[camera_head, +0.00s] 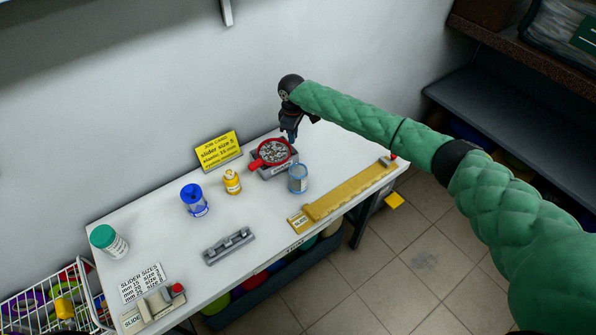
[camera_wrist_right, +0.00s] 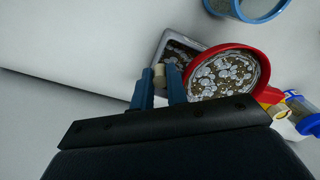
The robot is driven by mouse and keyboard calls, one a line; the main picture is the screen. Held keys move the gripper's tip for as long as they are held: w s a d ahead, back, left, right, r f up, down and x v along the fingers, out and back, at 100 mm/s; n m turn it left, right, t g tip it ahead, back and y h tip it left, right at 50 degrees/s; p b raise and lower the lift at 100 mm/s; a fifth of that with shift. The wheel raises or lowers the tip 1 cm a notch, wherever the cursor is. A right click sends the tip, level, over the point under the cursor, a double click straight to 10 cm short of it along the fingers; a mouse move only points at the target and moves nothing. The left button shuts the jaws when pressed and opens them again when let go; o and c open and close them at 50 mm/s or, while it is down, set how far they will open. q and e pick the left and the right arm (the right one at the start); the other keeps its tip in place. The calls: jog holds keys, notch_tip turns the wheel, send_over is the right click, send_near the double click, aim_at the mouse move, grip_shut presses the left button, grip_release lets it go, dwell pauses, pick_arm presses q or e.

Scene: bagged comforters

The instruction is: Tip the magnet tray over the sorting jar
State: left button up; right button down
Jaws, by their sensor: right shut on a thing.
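A red round dish (camera_head: 272,152) full of small silvery pieces sits at the back of the white table, over a grey rectangular tray (camera_head: 279,171). In the wrist view the grey tray (camera_wrist_right: 164,46) also holds pieces and the red dish (camera_wrist_right: 226,72) overlaps it. I cannot tell which is the magnet tray. My right gripper (camera_head: 290,137) reaches down at their back right. A clear blue-rimmed jar (camera_head: 298,179) stands upright just in front. My left gripper is out of view.
A yellow bottle (camera_head: 232,182), a blue-lidded jar (camera_head: 194,200) and a yellow card (camera_head: 218,151) stand to the left. A long yellow gauge (camera_head: 345,193) lies at right, a grey slotted block (camera_head: 229,246) in front. The wall is close behind.

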jog(key=shift+r+p, duration=1.55)
jog(key=shift+r, duration=0.5)
